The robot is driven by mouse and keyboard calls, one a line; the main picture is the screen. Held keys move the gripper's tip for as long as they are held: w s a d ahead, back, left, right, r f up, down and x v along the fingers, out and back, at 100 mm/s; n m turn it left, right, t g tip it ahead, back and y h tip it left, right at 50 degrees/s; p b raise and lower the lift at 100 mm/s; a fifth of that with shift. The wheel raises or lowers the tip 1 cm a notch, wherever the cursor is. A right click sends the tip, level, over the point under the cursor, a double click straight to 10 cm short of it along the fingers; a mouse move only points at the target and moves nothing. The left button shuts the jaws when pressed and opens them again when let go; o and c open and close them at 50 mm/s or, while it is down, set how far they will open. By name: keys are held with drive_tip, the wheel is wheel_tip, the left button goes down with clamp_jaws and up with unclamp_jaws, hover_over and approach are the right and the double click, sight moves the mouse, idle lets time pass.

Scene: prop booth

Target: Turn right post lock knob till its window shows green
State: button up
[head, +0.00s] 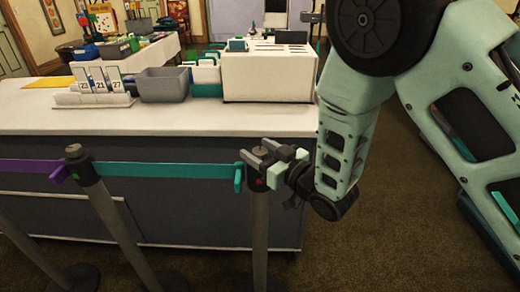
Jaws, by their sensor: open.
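The right post (260,228) stands upright in front of the counter, with a dark head on top. A small window (258,182) on the front of that head shows red. The right post's lock knob (260,151) is a small dark piece on top, partly hidden by my fingers. My gripper (258,150) is open and comes in from the right at the height of the knob. Its two grey fingers lie on either side of the knob, one nearer and one farther. I cannot tell whether they touch it.
A purple belt (30,168) continues left. The white counter (200,119) behind holds a grey bin (164,84) and a white box (268,78). Carpet is clear at lower right.

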drive_tip(key=shift+w+a, duration=0.1)
drive_tip(key=c, duration=1)
drive_tip(key=shift+o, duration=0.2)
drive_tip(key=shift+n+g+y, duration=0.3)
drive_tip(key=shift+y, duration=0.1)
drive_tip(key=n+g+y+b, duration=0.1)
drive_tip(key=n+g+y, duration=0.2)
drive_tip(key=g, duration=0.1)
drive_tip(key=shift+w+b, duration=0.15)
drive_tip(key=shift+b, duration=0.25)
drive_tip(key=n+g+y, duration=0.1)
drive_tip(key=n+g, duration=0.1)
drive_tip(key=g, duration=0.1)
drive_tip(key=n+g+y, duration=0.1)
drive_tip(key=n+g, duration=0.2)
drive_tip(key=g, duration=0.1)
drive_tip(key=n+g, duration=0.2)
drive_tip(key=g, duration=0.1)
drive_tip(key=n+g, duration=0.2)
drive_tip(key=g, duration=0.2)
drive_tip(key=shift+n+h, duration=0.3)
drive_tip(key=shift+h, duration=0.1)
drive_tip(key=shift+n+g+h+b, duration=0.35)
drive_tip(key=shift+n+g+h, duration=0.5)
drive_tip(key=shift+g, duration=0.55)
drive_tip(key=shift+n+g+h+b, duration=0.35)
drive_tip(key=shift+n+g+h, duration=0.3)
drive_tip(key=shift+n+g, duration=0.6)
drive_tip(key=shift+g, duration=0.45)
